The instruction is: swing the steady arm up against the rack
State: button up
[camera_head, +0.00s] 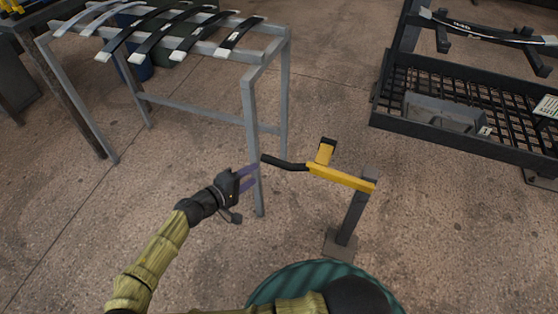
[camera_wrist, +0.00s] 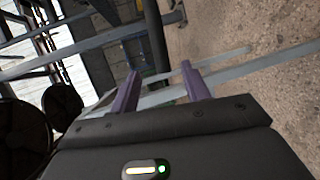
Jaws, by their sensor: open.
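The steady arm (camera_head: 340,178) is a yellow bar with a short upright yellow pad and a black handle (camera_head: 285,163) pointing left. It sticks out to the left from the top of a dark grey post (camera_head: 353,212) on a floor plate. The rack (camera_head: 248,95) is a light grey metal frame to the left, with its near right leg close to the handle's end.
Several dark curved leaf springs (camera_head: 190,35) lie across the rack's top. A black mesh-floored stand (camera_head: 470,110) is at the upper right. A green striped round thing (camera_head: 290,285) is at the bottom. Bare concrete floor surrounds the post.

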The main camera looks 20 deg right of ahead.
jog(key=b+x, duration=0.3)
jog(key=x, duration=1)
grip_shut()
